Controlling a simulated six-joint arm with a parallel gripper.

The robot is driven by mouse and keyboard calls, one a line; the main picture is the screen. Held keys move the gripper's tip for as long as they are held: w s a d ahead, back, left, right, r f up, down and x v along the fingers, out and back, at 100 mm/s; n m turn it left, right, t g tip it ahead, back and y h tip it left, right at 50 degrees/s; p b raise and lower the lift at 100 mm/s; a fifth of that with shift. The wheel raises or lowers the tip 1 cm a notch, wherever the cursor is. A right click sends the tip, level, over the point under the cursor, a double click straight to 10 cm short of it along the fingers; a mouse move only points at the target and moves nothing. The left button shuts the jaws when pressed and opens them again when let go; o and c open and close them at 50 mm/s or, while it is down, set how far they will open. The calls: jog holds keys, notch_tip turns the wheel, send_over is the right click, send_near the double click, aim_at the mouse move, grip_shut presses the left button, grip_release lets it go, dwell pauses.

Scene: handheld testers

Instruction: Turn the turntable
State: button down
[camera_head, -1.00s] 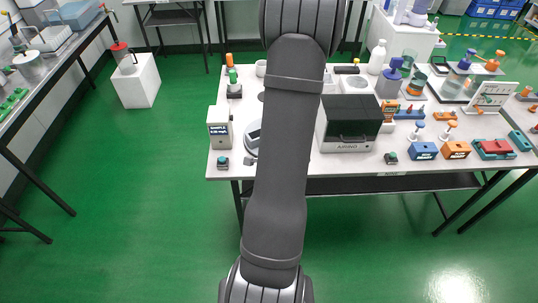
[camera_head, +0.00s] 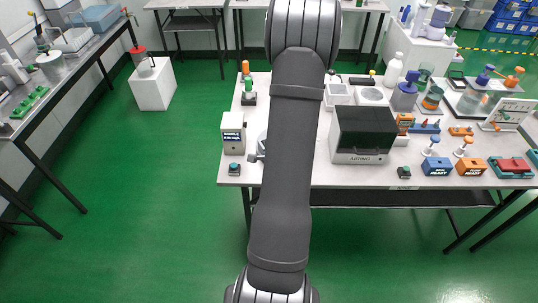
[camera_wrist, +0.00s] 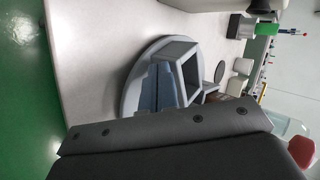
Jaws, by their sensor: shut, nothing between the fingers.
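The turntable (camera_wrist: 130,82) appears to be the round light-grey disc on the white table in the wrist view. Blue-grey and grey angular parts lie over its middle. In the head view my arm hides most of it; a small grey part shows just left of the arm. The dark bolted panel across the lower wrist view is mine.
A white device with a display (camera_head: 233,133) and a small dark button box (camera_head: 234,169) stand left of my arm. A black-fronted oven-like box (camera_head: 363,134) stands right of it. Several bottles and testers crowd the table's right side.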

jog(key=shift+a, duration=0.15)
jog(key=shift+w+a, duration=0.65)
jog(key=shift+a, duration=0.1)
jog(key=shift+w+a, duration=0.6)
jog(key=shift+w, duration=0.1)
jog(key=shift+w+a, duration=0.35)
jog(key=shift+w, duration=0.25)
jog(key=shift+w+a, duration=0.3)
jog(key=shift+w, duration=0.3)
jog(key=shift+w+a, duration=0.2)
jog(key=shift+w, duration=0.5)
jog(key=shift+w+a, duration=0.15)
jog(key=shift+w, duration=1.9)
jog(key=shift+w+d+m+h, duration=0.1)
jog(key=shift+w+m+h, duration=0.5)
jog(key=shift+m, duration=0.1)
jog(key=shift+r, duration=0.1)
